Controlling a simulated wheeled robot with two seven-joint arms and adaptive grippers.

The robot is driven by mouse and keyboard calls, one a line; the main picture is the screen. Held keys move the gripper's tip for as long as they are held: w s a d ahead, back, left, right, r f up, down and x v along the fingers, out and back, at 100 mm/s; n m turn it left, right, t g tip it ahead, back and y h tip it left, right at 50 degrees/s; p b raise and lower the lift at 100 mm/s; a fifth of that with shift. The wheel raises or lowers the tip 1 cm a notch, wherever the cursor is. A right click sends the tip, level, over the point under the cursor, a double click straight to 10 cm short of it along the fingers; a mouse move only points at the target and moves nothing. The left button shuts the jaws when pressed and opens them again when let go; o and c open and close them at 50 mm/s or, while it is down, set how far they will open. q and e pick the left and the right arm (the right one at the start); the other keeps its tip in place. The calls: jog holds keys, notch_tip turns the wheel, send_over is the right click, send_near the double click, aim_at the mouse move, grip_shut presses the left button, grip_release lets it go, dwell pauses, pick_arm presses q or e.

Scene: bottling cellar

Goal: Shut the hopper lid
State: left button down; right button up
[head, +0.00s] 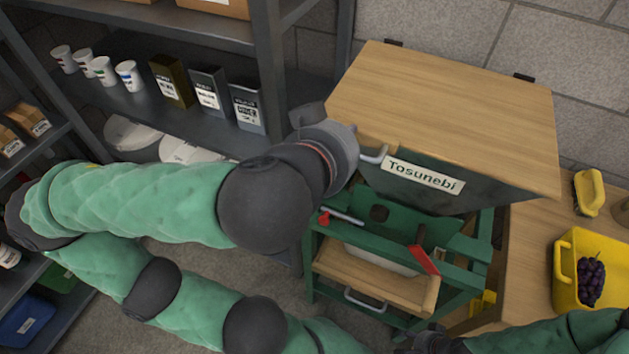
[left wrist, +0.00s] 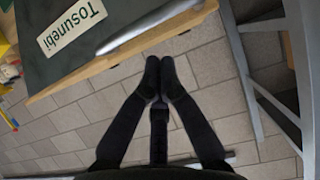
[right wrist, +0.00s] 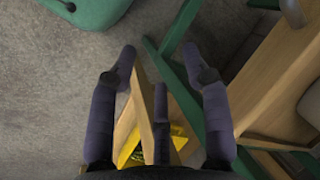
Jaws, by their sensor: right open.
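The hopper (head: 400,190) has dark sloping walls and a "Tosunebi" label (head: 424,175). Its wooden lid (head: 445,110) lies across the top, with hinges at the wall side; I cannot tell whether a gap remains below. A grey bar handle (head: 374,154) is beside the label; it also shows in the left wrist view (left wrist: 150,27). My left gripper (left wrist: 160,66) is shut and empty beside the wooden edge, apart from the handle; my arm hides it in the head view. My right gripper (right wrist: 162,62) is open, low by the green frame.
Below the hopper are a green frame, a red lever (head: 423,259) and a wooden drawer (head: 375,280). A table at right holds a yellow crate (head: 565,283) of grapes and a yellow brush (head: 588,192). Shelving (head: 190,110) with cups and boxes stands at left.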

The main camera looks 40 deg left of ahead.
pick_arm(q)
jog(key=s+d+p, duration=0.2)
jog(key=s+p, duration=0.1)
jog(key=s, duration=0.6)
jog(key=shift+s+d+f, duration=0.2)
jog(key=shift+s+f, duration=0.1)
jog(key=shift+s, duration=0.1)
dwell(0.5)
